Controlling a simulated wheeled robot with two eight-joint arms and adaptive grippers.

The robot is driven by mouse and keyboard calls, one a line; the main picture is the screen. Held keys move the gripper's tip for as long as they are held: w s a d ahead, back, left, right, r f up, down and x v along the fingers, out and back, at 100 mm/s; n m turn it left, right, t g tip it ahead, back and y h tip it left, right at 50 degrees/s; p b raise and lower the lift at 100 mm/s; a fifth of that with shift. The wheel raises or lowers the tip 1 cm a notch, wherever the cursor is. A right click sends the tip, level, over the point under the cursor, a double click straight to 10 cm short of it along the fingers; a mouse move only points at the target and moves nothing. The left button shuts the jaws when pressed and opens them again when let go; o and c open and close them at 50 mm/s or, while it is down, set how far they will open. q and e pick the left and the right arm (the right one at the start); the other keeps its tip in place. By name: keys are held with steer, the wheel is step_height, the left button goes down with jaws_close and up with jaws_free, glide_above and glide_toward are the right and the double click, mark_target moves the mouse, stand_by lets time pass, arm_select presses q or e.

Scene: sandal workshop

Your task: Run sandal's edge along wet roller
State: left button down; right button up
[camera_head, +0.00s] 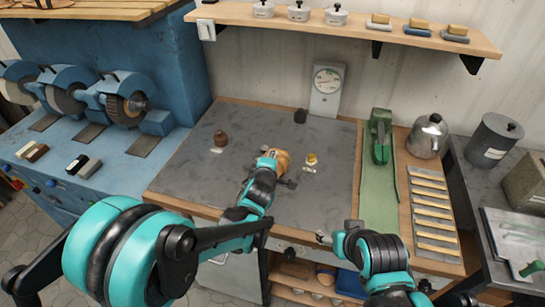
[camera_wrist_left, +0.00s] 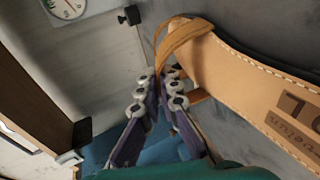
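A tan leather sandal (camera_head: 279,158) is at the tip of my left gripper (camera_head: 270,167), over the grey work mat (camera_head: 205,172). In the left wrist view the sandal (camera_wrist_left: 250,85) shows large, with a stitched edge, dark stamped letters and a strap. The fingers of my left gripper (camera_wrist_left: 160,82) are close together at its strap end and look shut on it. A small fixture with a yellow top (camera_head: 311,160) stands just right of the sandal; I cannot tell whether it is the wet roller. My right gripper (camera_head: 323,237) is low at the bench front, its fingers unclear.
A brown pot (camera_head: 220,138) stands left on the mat and a small dark block (camera_head: 300,116) at its back. A dial gauge (camera_head: 327,88), a green press (camera_head: 380,140) and a metal kettle (camera_head: 428,136) stand behind and right. Blue grinders (camera_head: 125,100) are at left.

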arm_select(q)
steer(key=shift+a, duration=0.1)
steer(key=shift+w+a, duration=0.15)
steer(key=shift+a, duration=0.2)
steer(key=shift+w+a, duration=0.15)
steer(key=shift+a, duration=0.25)
stand_by(0.7)
steer(key=shift+w+d, duration=0.1)
steer(key=shift+d, duration=0.15)
stand_by(0.6)
steer(key=shift+w+d+f+b, duration=0.2)
steer(key=shift+w+d+b, duration=0.2)
steer(key=shift+d, duration=0.2)
steer(key=shift+w, duration=0.1)
steer(key=shift+a, duration=0.1)
stand_by(1.2)
steer(key=shift+w+d+r, duration=0.1)
steer(key=shift+w+d, duration=0.15)
